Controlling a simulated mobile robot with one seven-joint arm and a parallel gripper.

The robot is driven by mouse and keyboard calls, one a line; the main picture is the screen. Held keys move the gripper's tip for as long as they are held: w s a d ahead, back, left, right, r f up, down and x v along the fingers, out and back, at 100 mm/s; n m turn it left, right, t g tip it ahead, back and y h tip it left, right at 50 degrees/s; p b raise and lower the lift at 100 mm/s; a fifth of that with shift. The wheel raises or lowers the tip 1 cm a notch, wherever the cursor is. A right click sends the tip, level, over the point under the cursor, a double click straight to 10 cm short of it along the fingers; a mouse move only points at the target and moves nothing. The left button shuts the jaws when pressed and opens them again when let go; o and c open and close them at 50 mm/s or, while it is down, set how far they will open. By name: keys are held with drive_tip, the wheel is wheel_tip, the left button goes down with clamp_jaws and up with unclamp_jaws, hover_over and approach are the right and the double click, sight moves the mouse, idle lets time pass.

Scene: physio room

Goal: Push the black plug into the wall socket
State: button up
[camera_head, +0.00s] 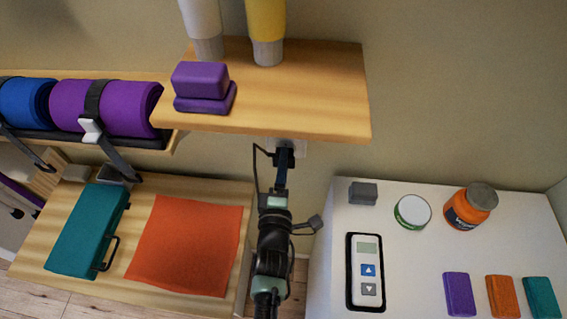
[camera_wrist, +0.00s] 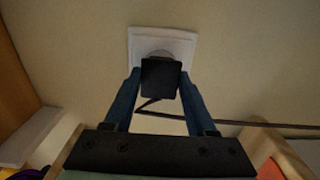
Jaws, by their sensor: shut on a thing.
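The white wall socket (camera_wrist: 178,43) is on the wall in the wrist view, with the top of its round recess showing. The black plug (camera_wrist: 160,80) is in front of the socket's lower middle and hides part of its face. My gripper (camera_wrist: 160,75) is shut on the plug, one blue finger on each side. I cannot tell how deep the plug sits or whether a gap is left. In the head view, the socket (camera_head: 301,148) shows just below the wall shelf, mostly behind my gripper (camera_head: 284,158). A dark cable (camera_wrist: 240,123) runs from the plug to the right.
The wooden shelf (camera_head: 330,95) juts out right above my gripper. A wooden table (camera_head: 150,190) with a teal case (camera_head: 90,230) and an orange cloth (camera_head: 188,245) stands left. A white table (camera_head: 420,265) with a jar (camera_head: 470,206) and a remote-like device (camera_head: 367,270) stands right.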

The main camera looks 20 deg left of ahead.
drive_tip(key=shift+w+a+b, duration=0.15)
drive_tip(key=shift+w+b, duration=0.2)
drive_tip(key=shift+w, duration=0.15)
idle(0.3)
drive_tip(key=o, duration=1.4)
drive_tip(key=shift+c, duration=0.2)
drive_tip(key=v, duration=1.3)
drive_tip(key=shift+p, duration=0.35)
